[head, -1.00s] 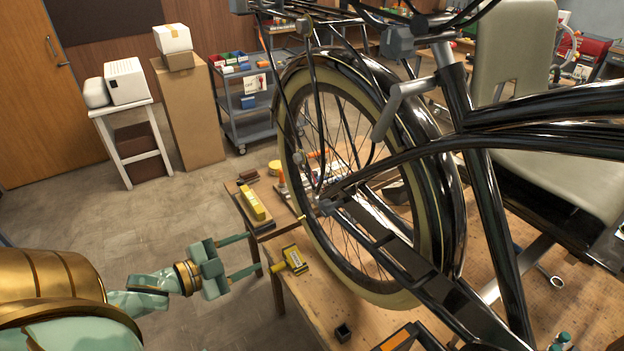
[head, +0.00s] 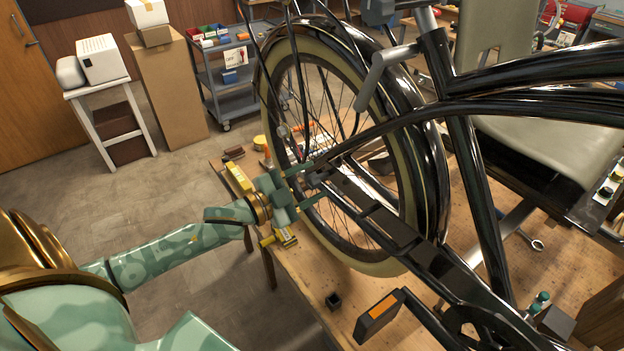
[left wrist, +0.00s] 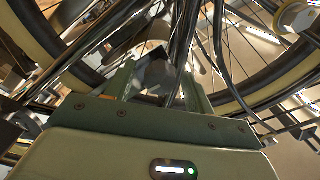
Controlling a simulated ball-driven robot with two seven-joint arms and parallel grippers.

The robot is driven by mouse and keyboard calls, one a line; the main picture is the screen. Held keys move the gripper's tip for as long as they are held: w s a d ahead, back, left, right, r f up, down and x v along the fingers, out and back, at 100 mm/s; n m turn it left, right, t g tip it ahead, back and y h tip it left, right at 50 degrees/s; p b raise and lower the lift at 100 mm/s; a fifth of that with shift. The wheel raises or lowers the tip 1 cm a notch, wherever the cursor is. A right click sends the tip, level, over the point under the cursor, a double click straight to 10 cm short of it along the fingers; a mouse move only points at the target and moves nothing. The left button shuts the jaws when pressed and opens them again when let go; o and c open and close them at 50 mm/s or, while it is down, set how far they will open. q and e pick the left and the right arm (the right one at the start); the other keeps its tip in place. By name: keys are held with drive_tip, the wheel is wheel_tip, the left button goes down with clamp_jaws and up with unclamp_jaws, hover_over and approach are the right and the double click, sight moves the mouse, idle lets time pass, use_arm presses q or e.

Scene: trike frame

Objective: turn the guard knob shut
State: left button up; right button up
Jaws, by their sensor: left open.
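A grey faceted knob (head: 313,179), which I take to be the guard knob, sits by the rear wheel hub at the end of the black chain guard (head: 385,222). My left gripper (head: 317,182) has reached it, fingers open and pointing at the hub. In the left wrist view the grey knob (left wrist: 155,74) lies between the two green fingers of my left gripper (left wrist: 160,84), with a gap showing. I cannot tell whether either finger touches it. The head view shows the knob only in part, behind the fingers. My right gripper is not in view.
The rear wheel's tyre (head: 372,268) and spokes stand close around the gripper. A black pedal (head: 379,318) juts out at the lower middle.

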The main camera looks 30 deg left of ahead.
use_arm(q)
drive_tip(key=shift+w+d, duration=0.2)
drive_tip(key=shift+w, duration=0.35)
drive_tip(key=c, duration=1)
drive_tip(key=shift+o, duration=0.2)
